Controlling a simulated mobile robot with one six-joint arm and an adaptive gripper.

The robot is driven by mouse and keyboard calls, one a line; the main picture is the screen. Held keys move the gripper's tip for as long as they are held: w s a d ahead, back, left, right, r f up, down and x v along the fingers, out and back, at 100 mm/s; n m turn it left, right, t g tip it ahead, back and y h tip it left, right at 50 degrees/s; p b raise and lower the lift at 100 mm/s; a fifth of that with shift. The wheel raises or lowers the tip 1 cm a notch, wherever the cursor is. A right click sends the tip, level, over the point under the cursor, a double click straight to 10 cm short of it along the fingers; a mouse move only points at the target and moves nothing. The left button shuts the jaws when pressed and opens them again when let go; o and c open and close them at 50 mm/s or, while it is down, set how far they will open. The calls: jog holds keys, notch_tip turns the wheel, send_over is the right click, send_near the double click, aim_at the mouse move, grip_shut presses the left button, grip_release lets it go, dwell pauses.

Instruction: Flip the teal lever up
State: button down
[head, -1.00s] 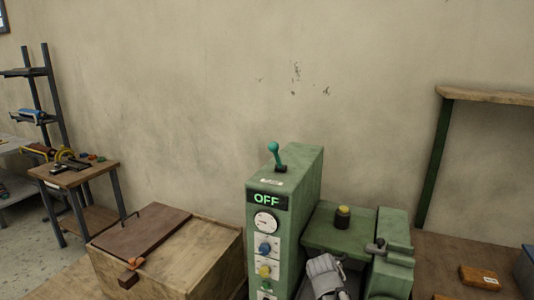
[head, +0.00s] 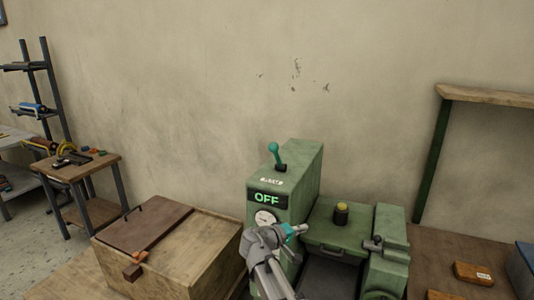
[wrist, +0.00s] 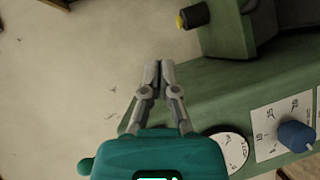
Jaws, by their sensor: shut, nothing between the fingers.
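The teal lever (head: 275,155) stands on top of the tall green control box (head: 297,175), its ball end tilted slightly left. The display on the box front (head: 267,198) reads OFF in green. I cannot make out the lever in the wrist view. My gripper (head: 305,228) is in front of the box, below and to the right of the lever and apart from it. It covers part of the box's front panel. In the wrist view my gripper (wrist: 159,66) has its grey fingers together and empty.
A green machine with a yellow-topped button (head: 341,214) stands right of the control box. A wooden crate with a brown lid (head: 143,235) is at the left. The wrist view shows a blue knob (wrist: 296,136) and a dial (wrist: 232,148). The space above the lever is clear.

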jog(key=w+a+r+n+t+p, duration=0.1)
jog(key=a+r+n+t, duration=0.1)
jog(key=a+r+t, duration=0.2)
jog(key=a+r+n+t+p, duration=0.1)
jog(key=a+r+n+t, duration=0.2)
jog(key=a+r, duration=0.7)
jog(key=a+t, duration=0.2)
jog(key=a, duration=0.2)
jog(key=shift+w+a+p, duration=0.35)
jog(key=shift+d, duration=0.1)
jog(key=p, duration=0.6)
send_near(277, 157)
notch_tip(277, 157, up, 6)
jog(key=w+d, duration=0.1)
jog(key=w, duration=0.2)
jog(key=shift+d+r, duration=0.2)
jog(key=shift+d, duration=0.2)
jog(key=shift+d+r, duration=0.1)
jog(key=shift+d, duration=0.05)
